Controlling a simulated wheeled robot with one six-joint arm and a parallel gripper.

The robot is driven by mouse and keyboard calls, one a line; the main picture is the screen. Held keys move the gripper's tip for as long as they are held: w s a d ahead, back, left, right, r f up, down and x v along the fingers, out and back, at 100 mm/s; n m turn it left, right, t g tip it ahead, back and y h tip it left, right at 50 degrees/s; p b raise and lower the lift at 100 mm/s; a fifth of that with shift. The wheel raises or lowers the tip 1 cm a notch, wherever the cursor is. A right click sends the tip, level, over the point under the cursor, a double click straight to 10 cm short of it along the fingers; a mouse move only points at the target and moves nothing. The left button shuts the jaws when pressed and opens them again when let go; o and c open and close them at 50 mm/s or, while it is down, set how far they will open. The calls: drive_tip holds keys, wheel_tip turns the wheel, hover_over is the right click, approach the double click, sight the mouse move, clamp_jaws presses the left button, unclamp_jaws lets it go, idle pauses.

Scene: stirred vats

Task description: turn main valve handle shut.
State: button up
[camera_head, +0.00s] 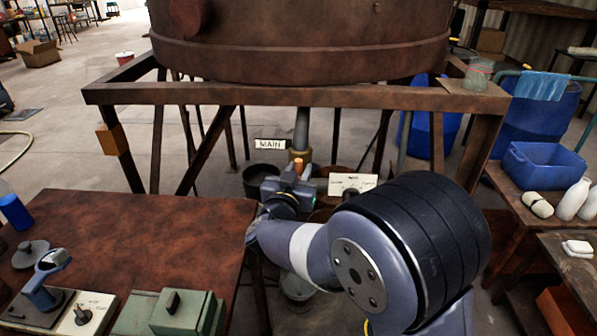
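The vat (300,50) is a large rusty vessel on a steel frame. A grey pipe (301,128) comes down from under it to a brass valve fitting (300,154). A small white sign reading MAIN (270,144) is just left of the pipe. A small orange piece (298,165), possibly the valve handle, shows just below the fitting. My gripper (293,180) is right below and in front of it, seen from behind. My wrist hides the fingertips, so I cannot tell whether they touch or grip the handle.
A second white label (352,184) stands right of my gripper, with dark buckets (264,178) below the vat. A rusty table (130,235) with instruments is on the left. A blue bin (544,165) and white bottles (572,199) stand on the right bench. The vat frame's beam (300,97) crosses above.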

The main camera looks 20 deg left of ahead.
clamp_jaws()
drive_tip(key=m, duration=0.1)
drive_tip(key=m+b, duration=0.1)
drive_tip(key=m, duration=0.1)
drive_tip(key=shift+d+m+g, duration=0.3)
drive_tip(key=shift+d+g, duration=0.05)
drive_tip(key=shift+g, duration=0.05)
drive_tip(key=shift+w+d+f+m+g+y+b, duration=0.15)
drive_tip(key=shift+f+m+g+y+b, duration=0.3)
drive_tip(key=shift+m+b, duration=1.2)
drive_tip(key=shift+d+f+m+g+y+b, duration=0.25)
drive_tip(key=shift+m+y+b, duration=0.55)
drive_tip(key=shift+m, duration=1.55)
drive_tip(key=shift+w+d+f+m+g+y+b, duration=0.1)
drive_tip(key=shift+d+f+m+g+y+b, duration=0.2)
drive_tip(key=shift+m+b, duration=1.45)
drive_tip(key=shift+a+m, duration=0.1)
drive_tip(key=shift+m, duration=0.25)
drive_tip(key=shift+o, duration=1.5)
unclamp_jaws()
